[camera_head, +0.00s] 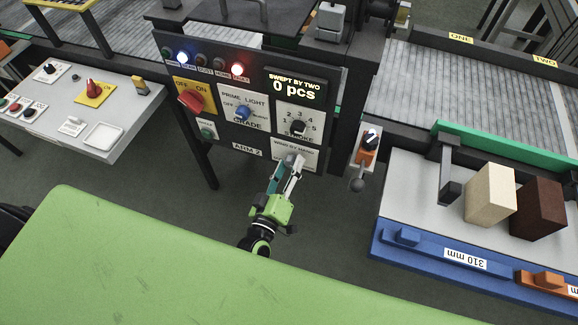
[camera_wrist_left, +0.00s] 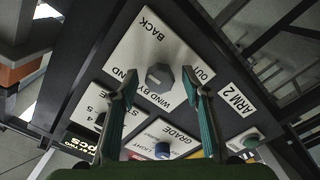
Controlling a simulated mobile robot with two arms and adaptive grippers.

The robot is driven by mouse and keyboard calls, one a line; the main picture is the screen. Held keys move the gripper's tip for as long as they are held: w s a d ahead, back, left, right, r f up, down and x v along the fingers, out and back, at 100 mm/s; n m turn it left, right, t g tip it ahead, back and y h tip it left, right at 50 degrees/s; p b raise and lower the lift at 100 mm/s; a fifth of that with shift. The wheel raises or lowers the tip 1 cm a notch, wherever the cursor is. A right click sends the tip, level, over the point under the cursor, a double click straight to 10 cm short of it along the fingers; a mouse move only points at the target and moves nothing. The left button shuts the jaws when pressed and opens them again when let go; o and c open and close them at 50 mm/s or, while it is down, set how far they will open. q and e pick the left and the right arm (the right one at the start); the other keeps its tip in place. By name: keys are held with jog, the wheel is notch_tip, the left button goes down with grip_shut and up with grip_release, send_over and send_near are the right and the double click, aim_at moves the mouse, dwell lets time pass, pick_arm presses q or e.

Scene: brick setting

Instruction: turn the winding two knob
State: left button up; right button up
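The winding knob (camera_wrist_left: 160,77) is a grey faceted knob on a white plate (camera_wrist_left: 143,46) lettered WIND BY HAND, BACK and OUT, beside an ARM 2 label. The wrist view shows it upside down. In the head view the plate (camera_head: 308,158) is at the panel's lower right, and my gripper hides the knob. My left gripper (camera_wrist_left: 160,73) is open, with one finger to each side of the knob in the wrist view and gaps between. I cannot tell if the fingertips reach past its face. It also shows in the head view (camera_head: 289,165). My right gripper is not in view.
Close by on the panel are a numbered STROKE dial (camera_head: 298,127), a blue GRADE knob (camera_head: 243,113) and a red OFF/ON switch (camera_head: 191,101). An orange lever unit (camera_head: 366,147) stands right of the panel. A blue-edged table (camera_head: 440,262) holds two blocks.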

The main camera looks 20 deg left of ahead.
pick_arm(q)
jog(key=c, duration=1)
jog(key=shift+o, duration=0.2)
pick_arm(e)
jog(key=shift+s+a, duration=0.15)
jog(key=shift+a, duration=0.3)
pick_arm(q)
jog(key=shift+m, duration=0.4)
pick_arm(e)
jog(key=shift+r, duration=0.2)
pick_arm(q)
jog(key=m+p, duration=0.2)
jog(key=m, duration=0.1)
jog(key=shift+m, duration=0.4)
jog(key=m+p, duration=0.1)
jog(key=m, duration=0.8)
jog(key=shift+m+p, duration=0.3)
jog(key=shift+m, duration=0.1)
jog(key=m, duration=0.5)
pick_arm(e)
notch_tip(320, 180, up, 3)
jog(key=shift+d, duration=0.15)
pick_arm(q)
jog(key=shift+m, duration=0.3)
